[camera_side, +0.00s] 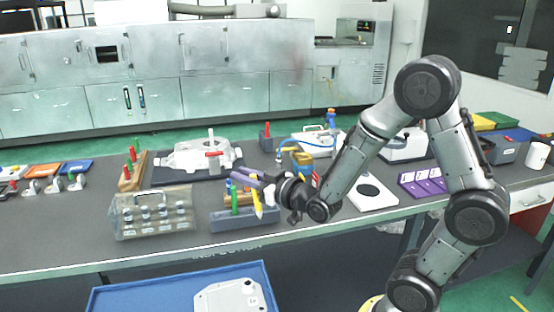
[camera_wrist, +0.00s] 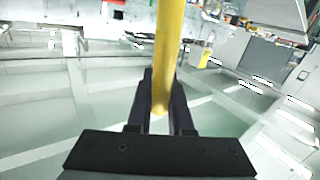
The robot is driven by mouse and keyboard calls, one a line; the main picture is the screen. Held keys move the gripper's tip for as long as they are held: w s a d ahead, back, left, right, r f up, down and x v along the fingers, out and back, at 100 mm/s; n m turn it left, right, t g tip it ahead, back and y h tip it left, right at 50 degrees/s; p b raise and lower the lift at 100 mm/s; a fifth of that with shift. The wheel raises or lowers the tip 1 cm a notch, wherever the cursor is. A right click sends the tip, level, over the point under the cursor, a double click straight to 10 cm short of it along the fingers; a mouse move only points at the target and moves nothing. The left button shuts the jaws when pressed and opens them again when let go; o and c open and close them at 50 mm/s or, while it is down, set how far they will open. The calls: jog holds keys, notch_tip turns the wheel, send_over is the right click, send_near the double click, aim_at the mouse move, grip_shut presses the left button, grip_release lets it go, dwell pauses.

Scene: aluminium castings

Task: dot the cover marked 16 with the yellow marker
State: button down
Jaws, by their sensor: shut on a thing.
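My gripper (camera_side: 262,184) is shut on the yellow marker (camera_side: 257,204), above the front of the grey marker rack (camera_side: 245,222). The marker is slightly tilted in the side view, and its lower end looks close to the rack; I cannot tell if they touch. In the wrist view the yellow marker (camera_wrist: 169,55) stands between the two dark fingers of my gripper (camera_wrist: 160,95). A pale casting (camera_side: 232,298) lies in the blue tray at the front, cut by the picture's edge. Another pale casting (camera_side: 190,157) sits on a dark mat. I cannot read the number 16 on any part.
A clear case (camera_side: 153,222) with several small parts stands left of the rack. A wooden block (camera_side: 131,178) with upright red and green pieces is behind it. The bench front left is clear.

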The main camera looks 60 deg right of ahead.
jog(key=w+a+f+n+g+y, duration=0.1)
jog(key=a+f+n+y, duration=0.3)
jog(key=a, duration=0.6)
jog(key=a+f+n+y, duration=0.2)
jog(key=a+f+y, duration=0.25)
jog(key=a, duration=0.65)
notch_tip(320, 180, down, 6)
jog(key=shift+d+f, duration=0.15)
jog(key=shift+d, duration=0.15)
jog(key=shift+f+h, duration=0.25)
jog(key=shift+f, duration=0.35)
dwell(0.5)
